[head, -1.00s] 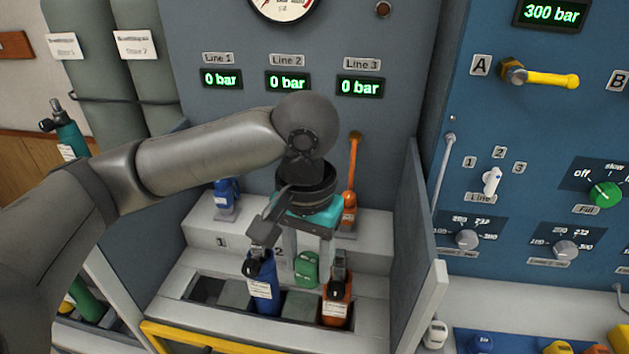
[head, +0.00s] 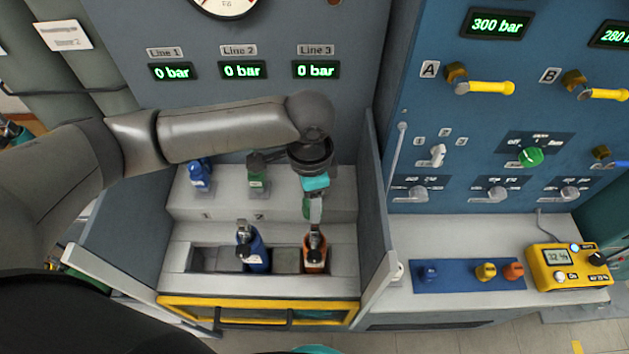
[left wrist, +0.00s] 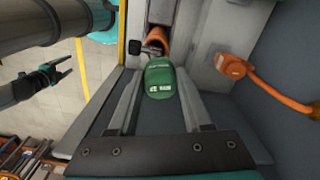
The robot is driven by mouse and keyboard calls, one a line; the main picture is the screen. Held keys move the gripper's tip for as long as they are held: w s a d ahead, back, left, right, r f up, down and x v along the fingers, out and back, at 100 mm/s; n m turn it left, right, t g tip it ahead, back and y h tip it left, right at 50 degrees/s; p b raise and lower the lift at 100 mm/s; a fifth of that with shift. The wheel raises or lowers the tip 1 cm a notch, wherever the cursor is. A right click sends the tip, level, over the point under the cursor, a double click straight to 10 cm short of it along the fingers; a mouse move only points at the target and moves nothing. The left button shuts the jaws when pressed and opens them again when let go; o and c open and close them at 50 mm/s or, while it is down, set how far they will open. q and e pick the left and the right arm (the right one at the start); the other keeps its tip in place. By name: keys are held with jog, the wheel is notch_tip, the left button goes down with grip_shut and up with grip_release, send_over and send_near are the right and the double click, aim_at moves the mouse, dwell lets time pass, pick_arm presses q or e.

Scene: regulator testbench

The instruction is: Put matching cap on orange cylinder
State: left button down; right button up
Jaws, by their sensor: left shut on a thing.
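The orange cylinder (head: 316,262) stands in the right part of the bench rack, with a dark valve on top. It also shows in the left wrist view (left wrist: 158,38), partly hidden. My left gripper (head: 312,212) is shut on a green cap (head: 306,208), just behind and above that valve. In the left wrist view the green cap (left wrist: 160,79) sits between the fingers, close to the valve; I cannot tell whether they touch. An orange cap (head: 513,270) lies on the blue mat at right.
The blue mat (head: 455,277) also holds blue and yellow caps. A side panel (head: 371,215) bounds the rack.

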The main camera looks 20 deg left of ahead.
aim_at(314, 228)
pick_arm(q)
jog(key=shift+s+d+r+m+p, duration=0.3)
jog(key=shift+r+m+p, duration=0.2)
jog(key=shift+m+p, duration=0.55)
jog(key=shift+s+f+m+p, duration=0.1)
jog(key=shift+f+m+p, duration=0.1)
jog(key=shift+m+p, duration=0.25)
pick_arm(e)
notch_tip(314, 228, up, 4)
pick_arm(q)
notch_tip(314, 228, down, 5)
jog(key=b, duration=0.6)
jog(key=shift+f, duration=0.1)
jog(key=shift+r, duration=0.25)
pick_arm(e)
jog(key=f, duration=0.5)
jog(key=shift+w+a+f, duration=0.15)
jog(key=shift+w+a, duration=0.1)
jog(key=shift+w, duration=0.15)
pick_arm(q)
jog(key=shift+p, duration=0.3)
pick_arm(e)
jog(key=shift+r, duration=0.2)
pick_arm(q)
jog(key=shift+p, duration=0.35)
pick_arm(e)
jog(key=shift+r, duration=0.3)
jog(key=shift+r, duration=0.2)
